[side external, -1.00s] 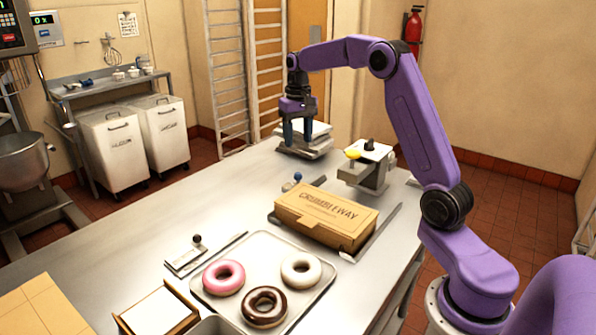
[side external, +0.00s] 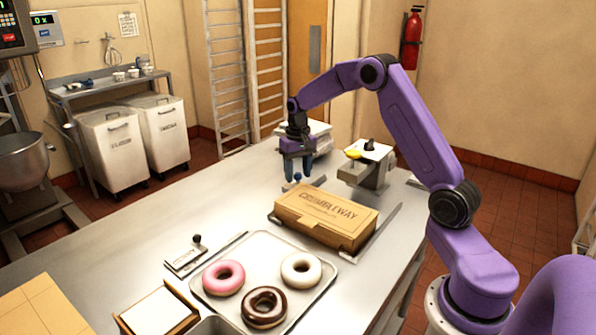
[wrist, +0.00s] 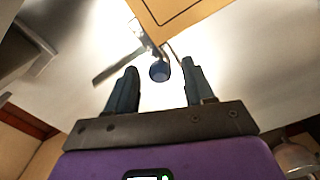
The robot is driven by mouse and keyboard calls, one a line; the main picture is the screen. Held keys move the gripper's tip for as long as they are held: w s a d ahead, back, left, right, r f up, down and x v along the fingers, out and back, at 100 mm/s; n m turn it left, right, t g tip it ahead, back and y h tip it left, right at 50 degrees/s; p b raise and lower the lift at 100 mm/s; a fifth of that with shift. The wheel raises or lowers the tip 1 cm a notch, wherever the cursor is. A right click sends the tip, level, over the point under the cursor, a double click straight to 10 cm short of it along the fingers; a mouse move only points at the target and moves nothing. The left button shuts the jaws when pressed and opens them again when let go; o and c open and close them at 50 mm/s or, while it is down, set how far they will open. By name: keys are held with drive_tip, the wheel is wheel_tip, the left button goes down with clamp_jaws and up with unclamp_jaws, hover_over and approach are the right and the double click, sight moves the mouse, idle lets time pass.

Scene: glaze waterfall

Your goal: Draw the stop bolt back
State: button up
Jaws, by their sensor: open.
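A small blue ball knob (side external: 297,177), apparently the handle of the stop bolt, stands on a small metal fitting by the back left corner of the doughnut box. In the wrist view the blue knob (wrist: 159,71) shows between and beyond my two fingertips, with a metal plate and thin rod behind it. My gripper (side external: 298,168) points down over the knob with its fingers apart. In the wrist view my gripper (wrist: 160,83) is open with nothing held. I cannot tell whether the fingertips are down to the knob's height.
The closed box (side external: 325,215) lies beside a metal rail (side external: 377,232). A device with a yellow part (side external: 366,171) stands to the right. Stacked white boxes (side external: 318,132) are behind my gripper. A tray (side external: 325,282) of doughnuts and a black-knobbed plate (side external: 184,258) are in front.

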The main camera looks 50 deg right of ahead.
clamp_jaws()
drive_tip(key=shift+w+r, duration=0.1)
drive_tip(key=shift+w, duration=2.15)
drive_tip(key=shift+c, duration=0.7)
unclamp_jaws()
drive_tip(key=shift+w, duration=0.1)
drive_tip(key=shift+o, duration=0.7)
wheel_tip(320, 180, up, 17)
drive_tip(key=shift+r, duration=0.2)
drive_tip(key=shift+a, duration=0.15)
